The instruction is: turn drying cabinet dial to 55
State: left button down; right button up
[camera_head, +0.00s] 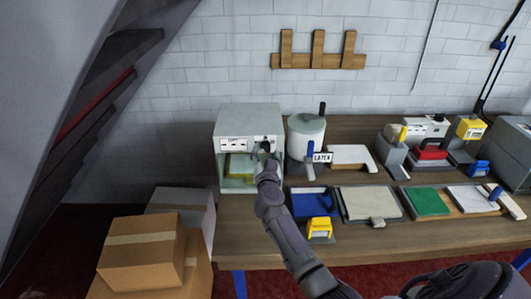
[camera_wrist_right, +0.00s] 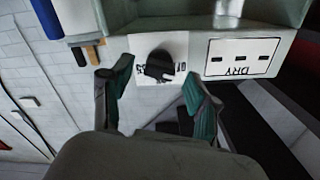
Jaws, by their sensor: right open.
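The drying cabinet (camera_head: 281,152) is a pale grey-green box with an open front at the left end of the bench. Its front panel carries a DRY plate (camera_head: 233,143), which shows upside down in the right wrist view (camera_wrist_right: 240,57). My left gripper is not seen.
A white pot with a LATEX label (camera_head: 307,137) stands just right of the cabinet. Trays with blue, white and green pads lie along the bench, with a yellow-handled tool (camera_head: 320,228) in front. Cardboard boxes (camera_head: 143,252) are stacked at left.

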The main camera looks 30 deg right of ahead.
jog(key=shift+x, duration=0.95)
grip_shut()
